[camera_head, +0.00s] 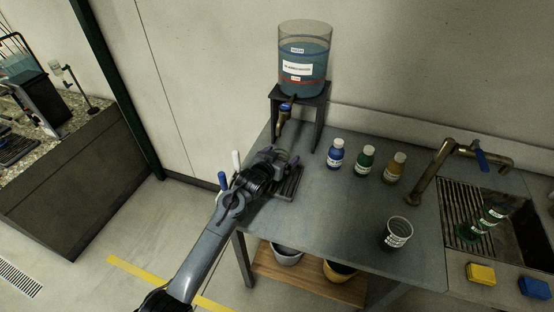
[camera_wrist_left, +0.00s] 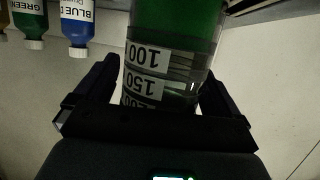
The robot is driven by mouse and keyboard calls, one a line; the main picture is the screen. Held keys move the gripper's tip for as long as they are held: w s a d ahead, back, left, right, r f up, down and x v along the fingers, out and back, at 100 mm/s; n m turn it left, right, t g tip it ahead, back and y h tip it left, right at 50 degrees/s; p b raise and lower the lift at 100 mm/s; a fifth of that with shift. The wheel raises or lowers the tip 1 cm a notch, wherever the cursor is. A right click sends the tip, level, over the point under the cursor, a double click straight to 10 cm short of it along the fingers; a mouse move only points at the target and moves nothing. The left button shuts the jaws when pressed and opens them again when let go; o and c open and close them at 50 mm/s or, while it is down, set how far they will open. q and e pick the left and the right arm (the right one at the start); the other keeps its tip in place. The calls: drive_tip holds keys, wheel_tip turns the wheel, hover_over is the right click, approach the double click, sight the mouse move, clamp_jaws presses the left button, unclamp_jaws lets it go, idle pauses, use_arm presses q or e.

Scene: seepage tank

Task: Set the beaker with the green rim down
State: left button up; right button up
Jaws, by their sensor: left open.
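The beaker with the green rim (camera_head: 282,155) is largely hidden behind my left gripper (camera_head: 276,163) in the head view, at the drip tray (camera_head: 291,186) below the tank's tap. In the left wrist view the clear beaker (camera_wrist_left: 160,72) shows volume marks and a green band, and it sits between the two spread fingers. My left gripper is open around it. I cannot tell whether a finger touches it. What lies directly under the beaker is hidden. My right gripper is not in view.
The tank of blue liquid (camera_head: 303,65) stands on a stand (camera_head: 318,112) behind. Blue (camera_head: 336,155), green (camera_head: 365,160) and yellow (camera_head: 395,168) bottles stand to the right. Another beaker (camera_head: 397,234) is near the front edge. A brass faucet (camera_head: 432,175) and sink (camera_head: 530,225) are at right.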

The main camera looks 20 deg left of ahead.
use_arm(q)
drive_tip(key=shift+s+a+r, duration=0.1)
drive_tip(key=shift+s+r, duration=0.2)
drive_tip(key=shift+s, duration=0.1)
drive_tip(key=p+v, duration=0.2)
drive_tip(key=v, duration=0.9)
drive_tip(key=s+f+g+y, duration=0.1)
drive_tip(key=s+f+g, duration=0.1)
drive_tip(key=s+f, duration=0.45)
drive_tip(key=s+f+g, duration=0.3)
drive_tip(key=s, duration=0.7)
drive_tip(key=s+f+g, duration=0.1)
drive_tip(key=s+g, duration=0.2)
drive_tip(key=s, duration=0.7)
drive_tip(key=s+d+f+g, duration=0.1)
drive_tip(key=s+g, duration=0.1)
drive_tip(key=s, duration=0.9)
drive_tip(key=shift+s+f+g+y, duration=0.2)
drive_tip(key=shift+f+g+y, duration=0.15)
drive_tip(key=shift+g+y, duration=0.05)
drive_tip(key=shift+d, duration=0.1)
